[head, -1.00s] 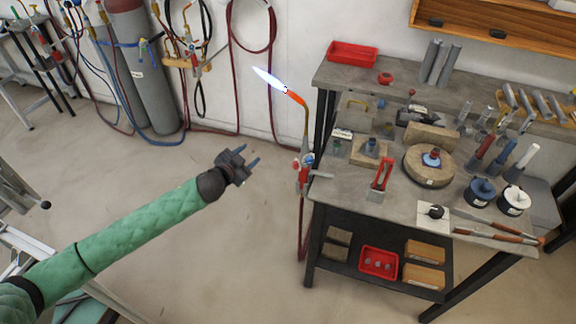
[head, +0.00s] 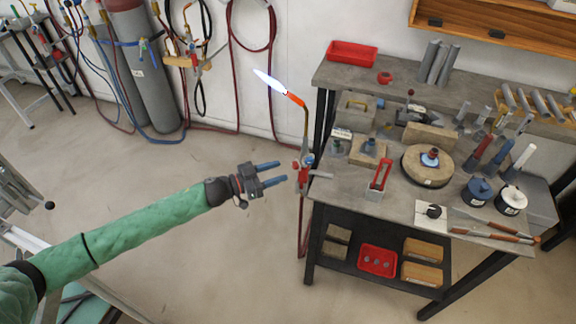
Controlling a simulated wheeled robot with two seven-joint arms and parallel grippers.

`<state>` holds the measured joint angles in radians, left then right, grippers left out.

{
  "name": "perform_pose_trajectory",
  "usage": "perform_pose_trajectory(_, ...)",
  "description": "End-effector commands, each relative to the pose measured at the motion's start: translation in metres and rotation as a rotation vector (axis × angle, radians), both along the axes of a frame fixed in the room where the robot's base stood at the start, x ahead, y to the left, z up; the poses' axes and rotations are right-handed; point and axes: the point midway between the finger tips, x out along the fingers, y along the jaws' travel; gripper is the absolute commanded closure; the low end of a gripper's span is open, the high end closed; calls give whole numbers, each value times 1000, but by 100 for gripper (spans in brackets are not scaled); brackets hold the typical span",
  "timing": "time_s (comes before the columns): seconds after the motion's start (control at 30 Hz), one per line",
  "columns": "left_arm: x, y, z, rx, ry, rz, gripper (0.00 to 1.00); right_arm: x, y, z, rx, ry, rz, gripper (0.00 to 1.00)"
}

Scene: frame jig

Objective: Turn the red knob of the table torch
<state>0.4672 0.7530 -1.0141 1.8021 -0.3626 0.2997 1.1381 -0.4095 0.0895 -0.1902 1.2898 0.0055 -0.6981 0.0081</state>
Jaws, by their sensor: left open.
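My right gripper is not in view.
The workbench (head: 335,205) holds blocks, a round brick turntable (head: 428,178), pots and tools. A red tray (head: 352,53) is at the back. Red hose hangs below the torch. Gas cylinders (head: 150,90) stand by the wall. The floor left of the bench is clear.

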Motion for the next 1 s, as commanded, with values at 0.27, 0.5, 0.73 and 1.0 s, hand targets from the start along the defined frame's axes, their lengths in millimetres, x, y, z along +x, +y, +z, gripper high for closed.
perform_pose_trajectory(0.27, 14, -30, 2, 1, -2, 1, 54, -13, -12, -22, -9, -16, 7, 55)
perform_pose_trajectory(0.5, 19, -40, 0, 2, -1, 2, 54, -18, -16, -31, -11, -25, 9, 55)
perform_pose_trajectory(0.73, 19, -41, 0, 2, -1, 2, 54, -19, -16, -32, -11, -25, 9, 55)
perform_pose_trajectory(1.0, 19, -41, 0, 2, -1, 2, 99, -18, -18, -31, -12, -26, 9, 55)
